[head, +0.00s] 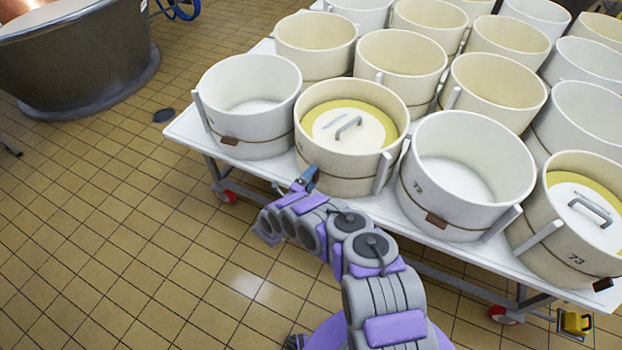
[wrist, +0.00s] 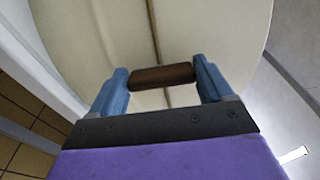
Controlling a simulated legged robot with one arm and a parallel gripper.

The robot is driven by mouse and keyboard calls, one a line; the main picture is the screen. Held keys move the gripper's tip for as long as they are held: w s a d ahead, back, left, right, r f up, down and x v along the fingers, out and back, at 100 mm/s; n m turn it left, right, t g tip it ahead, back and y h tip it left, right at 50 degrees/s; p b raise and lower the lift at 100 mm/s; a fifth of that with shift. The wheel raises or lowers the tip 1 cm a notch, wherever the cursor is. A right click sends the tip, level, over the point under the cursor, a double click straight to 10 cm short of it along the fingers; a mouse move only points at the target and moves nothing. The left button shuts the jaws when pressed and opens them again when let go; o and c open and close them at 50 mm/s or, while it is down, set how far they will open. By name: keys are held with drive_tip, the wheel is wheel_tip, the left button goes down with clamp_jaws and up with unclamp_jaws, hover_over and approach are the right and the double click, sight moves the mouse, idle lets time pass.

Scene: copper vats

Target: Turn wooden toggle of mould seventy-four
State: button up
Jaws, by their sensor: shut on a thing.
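A cream round mould (head: 345,182) with a yellow-rimmed lid and grey handle stands at the front edge of the white table. Its number is too small to read surely. My gripper (head: 306,182) is at its lower left front; it also shows in the wrist view (wrist: 162,72). There its two blue fingers are shut on the ends of a brown wooden toggle (wrist: 164,76). The toggle lies crosswise against the cream wall, over a thin dark cord running up the wall. In the head view my gripper hides the toggle.
Open mould 72 (head: 460,175) is close on the right, and lidded mould 73 (head: 570,245) beyond it. Another open mould (head: 250,100) is close on the left. The white table (head: 190,132) has a wheeled frame. Tiled floor (head: 110,240) is free at left.

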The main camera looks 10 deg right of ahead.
drive_tip(key=shift+s+f, duration=0.2)
drive_tip(key=shift+f, duration=0.05)
drive_tip(key=o, duration=0.8)
drive_tip(key=shift+o, duration=0.8)
drive_tip(key=shift+w+r, duration=0.1)
drive_tip(key=v, duration=1.7)
drive_tip(key=shift+a, duration=0.1)
